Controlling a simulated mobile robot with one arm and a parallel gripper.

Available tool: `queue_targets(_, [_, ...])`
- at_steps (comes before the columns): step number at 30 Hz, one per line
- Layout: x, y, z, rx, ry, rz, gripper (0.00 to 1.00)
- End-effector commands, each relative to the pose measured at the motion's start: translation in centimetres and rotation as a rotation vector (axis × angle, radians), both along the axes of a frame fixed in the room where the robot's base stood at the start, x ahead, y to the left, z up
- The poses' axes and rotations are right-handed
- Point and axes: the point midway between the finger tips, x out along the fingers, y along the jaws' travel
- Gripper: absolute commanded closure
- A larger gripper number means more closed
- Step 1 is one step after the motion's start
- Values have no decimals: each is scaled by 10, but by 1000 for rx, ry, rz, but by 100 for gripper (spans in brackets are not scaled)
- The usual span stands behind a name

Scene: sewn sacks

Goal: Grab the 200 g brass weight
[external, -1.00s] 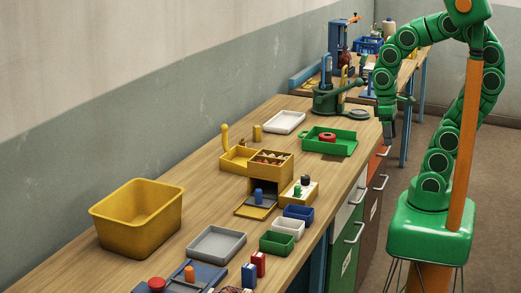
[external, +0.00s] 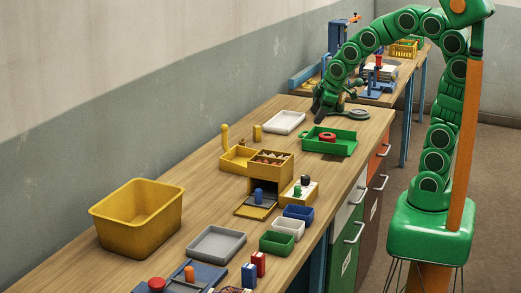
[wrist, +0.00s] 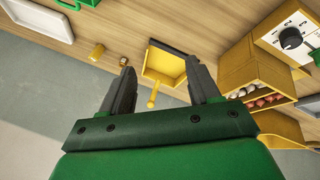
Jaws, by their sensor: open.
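A small brass-coloured cylinder (external: 257,132), which looks like the weight, stands on the bench near the white tray. In the wrist view the cylinder (wrist: 97,52) lies left of my left finger, apart from it; no marking is readable. A smaller brownish piece (wrist: 123,61) sits beside it, just beyond that fingertip. My gripper (wrist: 159,64) is open and empty, and a yellow scoop-like pan (wrist: 163,70) shows between its fingers. In the external view my gripper (external: 318,113) hangs over the bench between the white tray and the green tray; its fingers are hard to make out.
The white tray (external: 285,122) and green tray (external: 344,147) lie near my gripper. A large yellow bin (external: 105,220) is further forward. Bare wood surrounds the cylinder.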

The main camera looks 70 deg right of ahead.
Motion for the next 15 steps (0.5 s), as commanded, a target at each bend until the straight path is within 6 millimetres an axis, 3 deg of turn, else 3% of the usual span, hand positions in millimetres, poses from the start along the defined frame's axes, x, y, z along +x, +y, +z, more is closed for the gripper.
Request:
queue_targets(6, [60, -62, -14, -308, -64, 218, 39])
queue_targets(15, [133, -123, -32, -744, -84, 587, 39])
